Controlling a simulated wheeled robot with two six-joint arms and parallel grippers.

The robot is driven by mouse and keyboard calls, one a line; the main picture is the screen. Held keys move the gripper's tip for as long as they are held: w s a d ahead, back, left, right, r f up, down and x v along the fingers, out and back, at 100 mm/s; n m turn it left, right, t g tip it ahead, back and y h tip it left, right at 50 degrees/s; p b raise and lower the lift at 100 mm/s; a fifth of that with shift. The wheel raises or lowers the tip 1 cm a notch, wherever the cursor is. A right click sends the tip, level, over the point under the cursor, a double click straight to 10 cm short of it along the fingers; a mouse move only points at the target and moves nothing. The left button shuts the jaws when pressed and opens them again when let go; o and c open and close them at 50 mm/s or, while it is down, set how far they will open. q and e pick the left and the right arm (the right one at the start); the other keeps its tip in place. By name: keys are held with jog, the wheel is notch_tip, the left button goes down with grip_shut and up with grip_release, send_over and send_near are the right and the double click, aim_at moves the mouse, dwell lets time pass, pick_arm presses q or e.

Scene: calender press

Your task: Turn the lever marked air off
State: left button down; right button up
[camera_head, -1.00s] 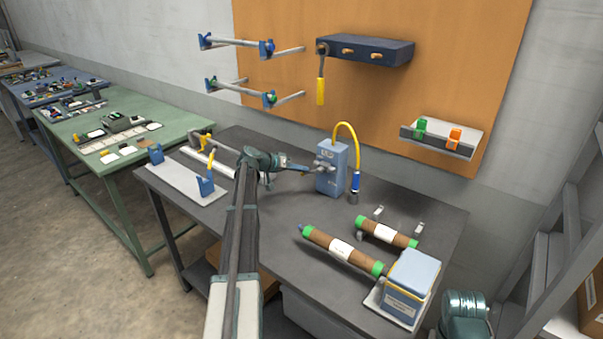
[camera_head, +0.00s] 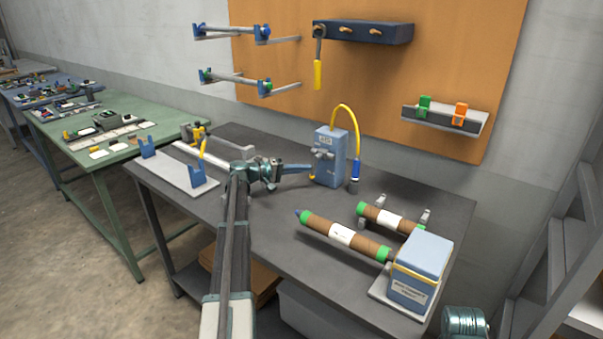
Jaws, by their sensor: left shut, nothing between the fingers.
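The blue-grey air box (camera_head: 333,168) stands upright on the dark table, with a label on its upper front and a yellow hose (camera_head: 354,130) looping from its top. A small grey lever fitting (camera_head: 321,153) sits on its front face. A small yellow piece shows below it, beside the fingertips; I cannot tell if it is the lever's end. My left gripper (camera_head: 309,168) is shut and empty, its fingers pointing right at the box's left front, just below the fitting. Whether they touch it is unclear.
Brown rollers with green ends (camera_head: 345,236) and a blue box (camera_head: 420,270) lie at the table's right. A grey rack with blue holders (camera_head: 175,178) is at the left. A hanging yellow-handled tool (camera_head: 318,74) is above. The table's middle is fairly clear.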

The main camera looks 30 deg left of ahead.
pick_arm(q)
jog(key=p+v, duration=0.1)
jog(key=v, duration=1.3)
jog(key=shift+d+f, duration=0.1)
